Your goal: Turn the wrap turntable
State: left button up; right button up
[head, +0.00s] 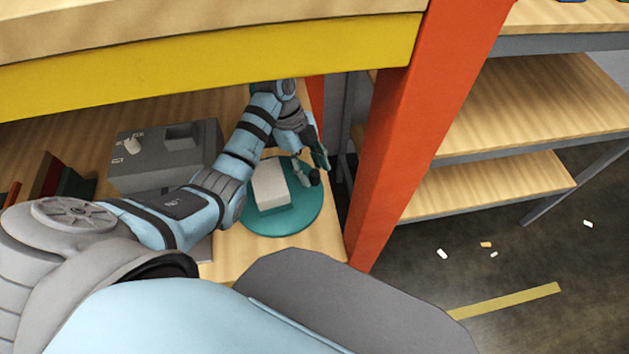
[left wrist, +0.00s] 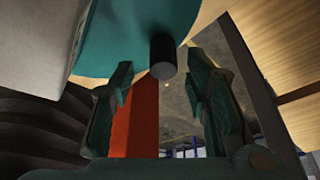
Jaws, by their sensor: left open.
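The wrap turntable (head: 296,216) is a teal disc on a wooden shelf; part of it shows at the top of the left wrist view (left wrist: 135,22). A pale box (head: 270,184) sits on it, also at upper left in the left wrist view (left wrist: 35,35). A short dark peg (left wrist: 162,57) stands near the disc's rim, also in the head view (head: 314,178). My left gripper (head: 312,169) is open at the disc's right side. In the left wrist view the peg shows between its fingertips; I cannot tell whether they touch it. My right gripper is not in view.
A grey machine (head: 165,155) stands left of the turntable, with dark books (head: 50,182) beyond it. A yellow beam (head: 210,65) crosses above my left arm. An orange post (head: 405,125) rises close to the disc's right. Shelves (head: 530,100) stand farther right.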

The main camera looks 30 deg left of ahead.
pick_arm(q)
jog(key=shift+w+d+f, duration=0.15)
jog(key=shift+d+f, duration=0.1)
jog(key=shift+f, duration=0.45)
jog(key=shift+w+d+f, duration=0.1)
jog(key=shift+w+f, duration=0.05)
jog(key=shift+f, duration=0.2)
jog(key=shift+s+r, duration=0.1)
jog(key=shift+s, duration=0.1)
jog(key=shift+c, duration=0.3)
jog(key=shift+s, duration=0.1)
jog(key=c, duration=0.3)
grip_shut()
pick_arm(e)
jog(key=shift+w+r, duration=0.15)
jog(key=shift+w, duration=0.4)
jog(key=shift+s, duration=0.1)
